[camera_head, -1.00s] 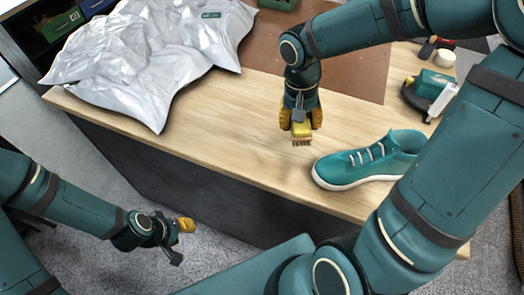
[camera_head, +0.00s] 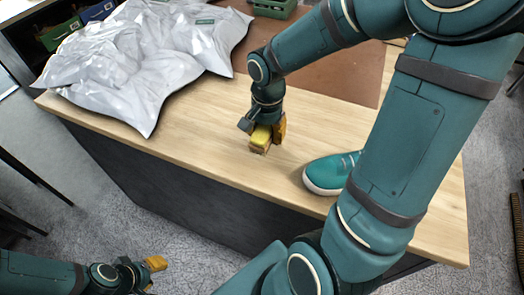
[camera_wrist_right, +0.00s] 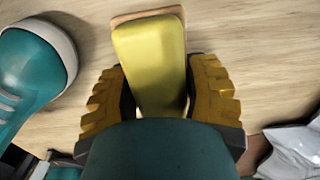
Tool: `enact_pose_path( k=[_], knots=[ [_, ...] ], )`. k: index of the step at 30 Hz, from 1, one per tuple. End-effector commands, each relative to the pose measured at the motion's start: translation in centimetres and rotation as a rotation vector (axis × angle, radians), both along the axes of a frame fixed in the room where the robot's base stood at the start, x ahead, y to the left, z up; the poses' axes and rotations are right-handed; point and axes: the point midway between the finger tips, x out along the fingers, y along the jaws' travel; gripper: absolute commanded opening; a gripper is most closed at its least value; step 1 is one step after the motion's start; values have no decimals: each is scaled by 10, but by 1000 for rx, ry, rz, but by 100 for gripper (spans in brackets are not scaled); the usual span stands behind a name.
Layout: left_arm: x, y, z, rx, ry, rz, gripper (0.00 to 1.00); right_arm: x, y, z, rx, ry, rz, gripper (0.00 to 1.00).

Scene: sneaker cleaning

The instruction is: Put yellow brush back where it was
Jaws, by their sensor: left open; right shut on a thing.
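The yellow brush (camera_head: 262,138) is between the fingers of my right gripper (camera_head: 266,135), which is shut on it. In the right wrist view the brush (camera_wrist_right: 150,60) has a yellow top on a tan base, with the yellow fingers (camera_wrist_right: 160,98) on either side. The brush is at or just above the wooden table; I cannot tell if it touches. My left gripper (camera_head: 152,275) is open and empty, low at the left, away from the table and over the floor.
A teal sneaker (camera_head: 330,173) stands right of the brush, partly hidden by my right arm. A silver-grey bag (camera_head: 130,65) lies at the back left. A brown mat (camera_head: 320,68) covers the back of the table (camera_head: 200,140). A green box (camera_head: 275,8) stands behind. The front left tabletop is clear.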

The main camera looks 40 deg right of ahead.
Motion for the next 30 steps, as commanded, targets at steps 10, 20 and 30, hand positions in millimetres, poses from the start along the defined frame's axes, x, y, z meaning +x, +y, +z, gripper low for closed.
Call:
enact_pose_path(
  k=[10,20,30],
  knots=[
    [0,0,-10,0,0,-2,41,0,0,-37,0,2,1,9],
    [2,0,-18,1,-4,0,41,0,0,-65,1,0,1,9],
    [2,0,-21,1,-5,0,41,0,0,-68,0,0,1,66]
  ],
)
